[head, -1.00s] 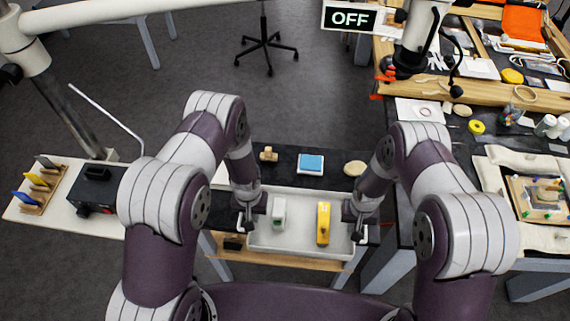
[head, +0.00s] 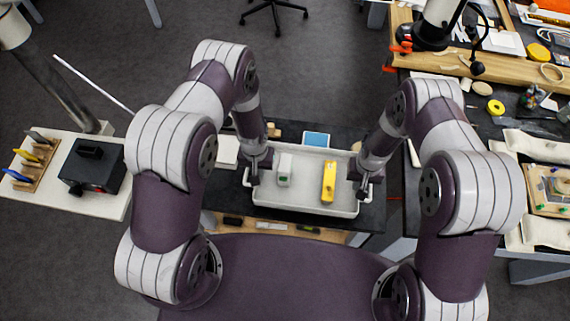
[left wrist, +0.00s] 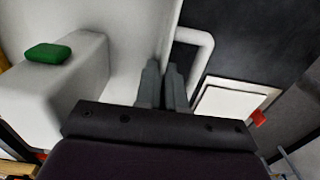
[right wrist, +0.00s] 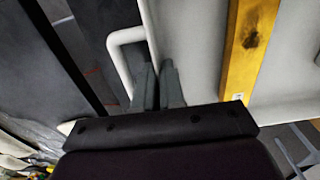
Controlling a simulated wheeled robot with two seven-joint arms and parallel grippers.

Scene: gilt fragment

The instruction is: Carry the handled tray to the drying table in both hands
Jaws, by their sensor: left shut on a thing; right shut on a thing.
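The handled tray (head: 306,178) is pale, shallow and roughly level over the dark tabletop (head: 373,214). My left gripper (head: 254,178) is shut on the tray's left handle; in the left wrist view the handle (left wrist: 207,50) is a white loop beside the fingers. My right gripper (head: 364,184) is shut on the right handle, a white loop (right wrist: 115,52) in the right wrist view. I cannot tell whether the tray touches the tabletop or hangs just above it.
A blue-topped item (head: 316,139) lies close behind the tray's far rim, and a white square (head: 226,150) lies left of it. A wooden shelf (head: 290,230) runs below the tabletop. A black box (head: 92,166) stands on a side table at left. A cluttered bench is at right.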

